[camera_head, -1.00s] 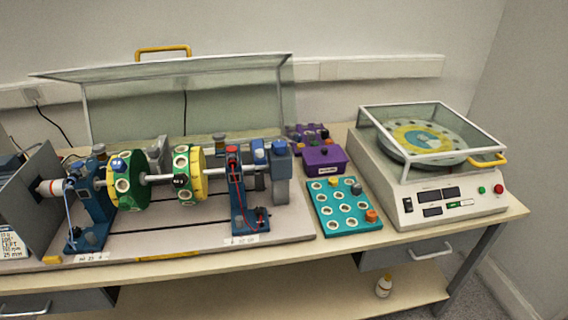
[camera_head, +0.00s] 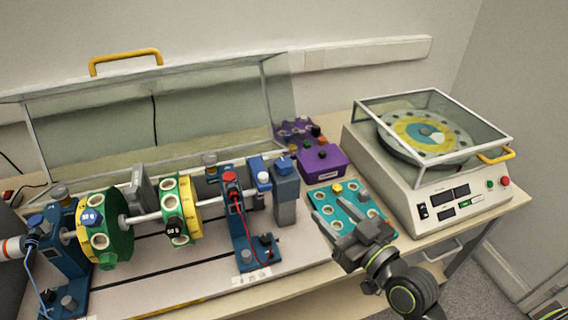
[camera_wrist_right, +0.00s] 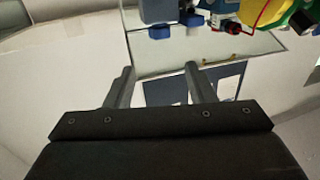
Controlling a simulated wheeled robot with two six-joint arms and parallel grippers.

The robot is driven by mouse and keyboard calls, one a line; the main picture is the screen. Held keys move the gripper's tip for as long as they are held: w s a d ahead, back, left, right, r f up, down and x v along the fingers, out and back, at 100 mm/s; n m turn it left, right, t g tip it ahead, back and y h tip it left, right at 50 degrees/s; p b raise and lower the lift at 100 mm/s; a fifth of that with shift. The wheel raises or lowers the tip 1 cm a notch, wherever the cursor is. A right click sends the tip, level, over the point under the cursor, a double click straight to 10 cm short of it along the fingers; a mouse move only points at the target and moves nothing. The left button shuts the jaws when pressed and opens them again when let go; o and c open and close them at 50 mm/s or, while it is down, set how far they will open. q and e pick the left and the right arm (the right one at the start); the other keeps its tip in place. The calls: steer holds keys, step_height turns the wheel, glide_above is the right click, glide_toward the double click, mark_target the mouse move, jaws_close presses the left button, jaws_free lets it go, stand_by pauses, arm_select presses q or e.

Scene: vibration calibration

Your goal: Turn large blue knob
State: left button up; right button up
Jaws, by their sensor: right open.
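A grey post (camera_head: 286,200) at the right end of the rotor rig carries a blue knob (camera_head: 284,163) on its top. Beside it, to the left, stands a smaller blue part with a white-and-blue cap (camera_head: 263,178). My right gripper (camera_head: 338,203) is open and empty. In the head view it overlaps the teal board, to the right of and below the blue knob, apart from it. In the right wrist view the open fingers (camera_wrist_right: 160,68) have blue parts (camera_wrist_right: 160,31) beyond them near the top edge; I cannot tell which knob these are. My left gripper is not in view.
The teal board (camera_head: 325,197) with ringed holes lies under my right gripper in the picture. A purple box (camera_head: 322,162) stands behind it. A balancing machine (camera_head: 465,190) with a glass lid stands at right. The rig's raised clear cover (camera_head: 205,115) stands behind the rotor discs.

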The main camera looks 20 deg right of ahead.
steer(key=p, duration=0.1)
glide_toward(289, 170)
steer(key=p+x, duration=0.2)
steer(key=x, duration=0.7)
steer(key=shift+w+p, duration=0.2)
steer(key=shift+p, duration=0.15)
steer(key=shift+w+a, duration=0.15)
steer(key=shift+w, duration=0.45)
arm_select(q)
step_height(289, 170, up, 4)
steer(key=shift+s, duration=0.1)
arm_select(e)
steer(key=c, duration=0.7)
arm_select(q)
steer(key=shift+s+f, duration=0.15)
arm_select(e)
steer(key=shift+f, duration=0.1)
